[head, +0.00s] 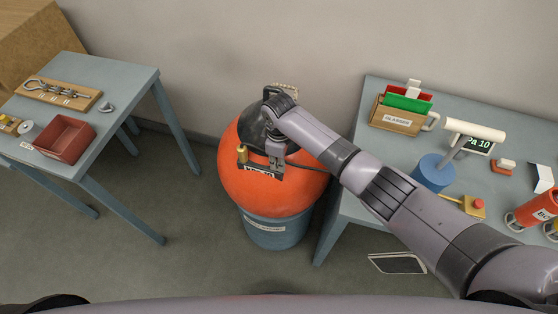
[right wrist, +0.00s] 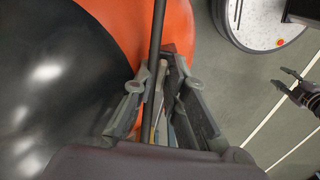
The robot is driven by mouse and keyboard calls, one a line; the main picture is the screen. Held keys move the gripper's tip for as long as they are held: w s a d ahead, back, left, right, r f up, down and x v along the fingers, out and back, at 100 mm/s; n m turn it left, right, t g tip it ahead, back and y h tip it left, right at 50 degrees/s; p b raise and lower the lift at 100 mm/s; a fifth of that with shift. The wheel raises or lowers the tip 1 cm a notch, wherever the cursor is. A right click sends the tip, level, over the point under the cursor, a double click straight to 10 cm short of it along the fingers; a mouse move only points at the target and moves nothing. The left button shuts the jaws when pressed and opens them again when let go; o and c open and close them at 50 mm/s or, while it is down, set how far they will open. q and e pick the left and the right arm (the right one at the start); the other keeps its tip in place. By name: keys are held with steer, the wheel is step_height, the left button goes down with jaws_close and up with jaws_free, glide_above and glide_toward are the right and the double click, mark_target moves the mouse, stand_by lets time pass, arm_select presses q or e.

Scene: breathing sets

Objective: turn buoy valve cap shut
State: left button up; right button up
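The orange buoy (head: 235,185) sits in a blue-grey stand (head: 275,232) on the floor, with a dark top. A small brass cap-like piece (head: 242,153) stands upright at its upper front, beside a dark labelled plate. My right gripper (head: 276,164) is at the buoy's front, just right of the brass piece. In the right wrist view its fingers (right wrist: 160,80) are apart, and a dark rod (right wrist: 156,35) passes between them; contact is unclear. The brass piece is not visible there. My left gripper (right wrist: 298,85) shows open at that view's right edge, away from the buoy.
A left table (head: 125,85) holds a red bin (head: 65,138) and a wooden board with hooks (head: 58,93). A right table (head: 345,215) holds a file box, a blue cylinder (head: 433,172) and other items. A white-framed panel (head: 397,263) lies on the floor.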

steer(key=shift+o, duration=1.4)
steer(key=shift+s, duration=0.1)
steer(key=shift+r, duration=3.95)
